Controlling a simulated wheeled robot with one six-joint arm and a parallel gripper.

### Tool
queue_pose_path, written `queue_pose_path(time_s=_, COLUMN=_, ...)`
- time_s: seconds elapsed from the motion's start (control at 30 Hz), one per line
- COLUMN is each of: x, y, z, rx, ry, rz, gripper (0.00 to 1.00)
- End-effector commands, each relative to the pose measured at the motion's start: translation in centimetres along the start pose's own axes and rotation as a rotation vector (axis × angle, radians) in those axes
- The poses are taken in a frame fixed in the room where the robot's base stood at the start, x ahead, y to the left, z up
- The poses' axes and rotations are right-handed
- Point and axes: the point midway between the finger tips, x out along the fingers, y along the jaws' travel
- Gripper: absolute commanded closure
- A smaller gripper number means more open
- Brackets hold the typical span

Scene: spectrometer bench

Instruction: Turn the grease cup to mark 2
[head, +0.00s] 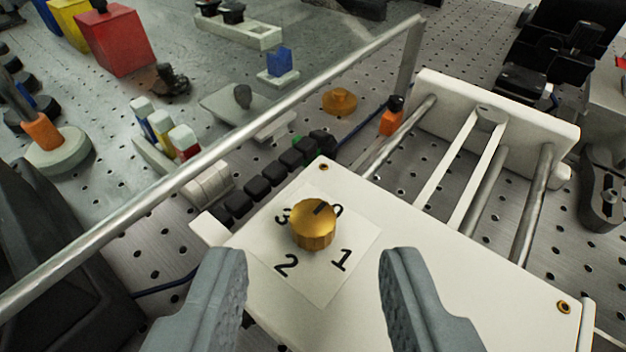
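The grease cup (314,226) is a brass-coloured ribbed knob with a dark line on its top. It stands on a white label (352,240) marked 0, 1, 2 and 3, on a white block's top. The dark line points up and right toward the 0, which the knob partly hides. The mark 2 (287,265) is at the knob's lower left, the 1 at its lower right and the 3 at its upper left. My gripper (314,270) is open and empty. Its two grey fingers are wide apart, on the near side of the knob, and do not touch it.
A metal rail (210,170) runs diagonally on the left of the white block (470,295). A row of black blocks (270,172) lies beyond its left edge. Metal rods (530,205) lead to a white end plate (500,110). A perforated bench carries coloured blocks, including a red one (118,42).

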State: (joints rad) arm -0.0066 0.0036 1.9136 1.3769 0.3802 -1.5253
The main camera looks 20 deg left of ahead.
Motion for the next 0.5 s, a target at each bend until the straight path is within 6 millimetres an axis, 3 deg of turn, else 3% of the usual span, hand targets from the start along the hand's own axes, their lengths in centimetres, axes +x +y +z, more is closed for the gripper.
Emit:
queue_pose_path(time_s=0.2, x=2.5, y=0.0, z=0.0, rx=0.000, ry=0.000, rz=0.000, gripper=0.61)
queue_pose_path(time_s=0.5, x=3.4, y=0.0, z=0.0, rx=0.001, ry=0.000, rz=0.000, gripper=0.61)
